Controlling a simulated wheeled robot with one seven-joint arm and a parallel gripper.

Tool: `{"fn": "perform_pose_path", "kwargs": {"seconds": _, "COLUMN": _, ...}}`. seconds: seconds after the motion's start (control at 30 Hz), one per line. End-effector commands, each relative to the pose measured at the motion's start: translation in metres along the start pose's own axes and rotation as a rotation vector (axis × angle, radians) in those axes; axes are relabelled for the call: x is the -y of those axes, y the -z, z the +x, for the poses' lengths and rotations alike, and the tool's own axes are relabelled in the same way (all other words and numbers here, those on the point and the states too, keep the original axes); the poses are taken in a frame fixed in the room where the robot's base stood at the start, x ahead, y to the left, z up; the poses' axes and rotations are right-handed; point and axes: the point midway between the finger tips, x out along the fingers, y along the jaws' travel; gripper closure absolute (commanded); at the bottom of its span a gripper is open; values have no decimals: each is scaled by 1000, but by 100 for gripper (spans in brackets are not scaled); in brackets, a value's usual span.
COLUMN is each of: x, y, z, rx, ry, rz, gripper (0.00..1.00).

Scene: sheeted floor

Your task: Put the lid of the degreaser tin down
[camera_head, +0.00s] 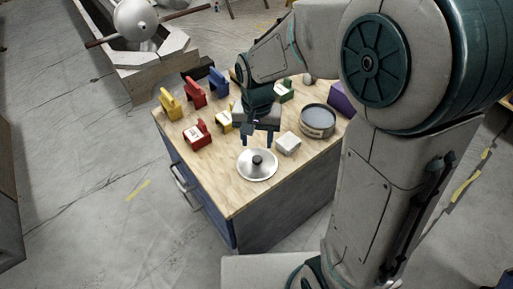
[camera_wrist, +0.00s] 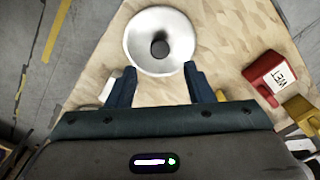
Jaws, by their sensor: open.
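The lid (camera_head: 257,165) is a round silver disc with a dark knob, lying flat on the wooden top of the cabinet near its front edge. In the wrist view the lid (camera_wrist: 160,40) lies beyond my fingertips. My gripper (camera_head: 257,140) is open and empty, just behind the lid in the head view and apart from its knob. Its two blue fingers also show in the wrist view (camera_wrist: 163,75). The round open tin (camera_head: 317,121), with grey contents, stands to the right of my gripper.
A white block (camera_head: 287,143) lies between the lid and the tin. Red (camera_head: 197,134), yellow, blue and green labelled blocks stand at the left and back of the cabinet top (camera_head: 222,182). The front left of the top is clear.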

Motion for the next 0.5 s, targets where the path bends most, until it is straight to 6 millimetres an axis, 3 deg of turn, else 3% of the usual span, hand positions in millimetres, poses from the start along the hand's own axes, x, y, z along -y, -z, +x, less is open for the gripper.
{"fn": "perform_pose_path", "kwargs": {"seconds": 0.03, "x": 0, "y": 1, "z": -12, "rx": -4, "ry": 2, "rz": 0, "gripper": 53}}
{"fn": "perform_pose_path", "kwargs": {"seconds": 0.2, "x": 0, "y": 0, "z": -35, "rx": -2, "ry": 1, "rz": 0, "gripper": 53}}
{"fn": "perform_pose_path", "kwargs": {"seconds": 0.5, "x": -9, "y": -4, "z": -46, "rx": -10, "ry": 2, "rz": -6, "gripper": 53}}
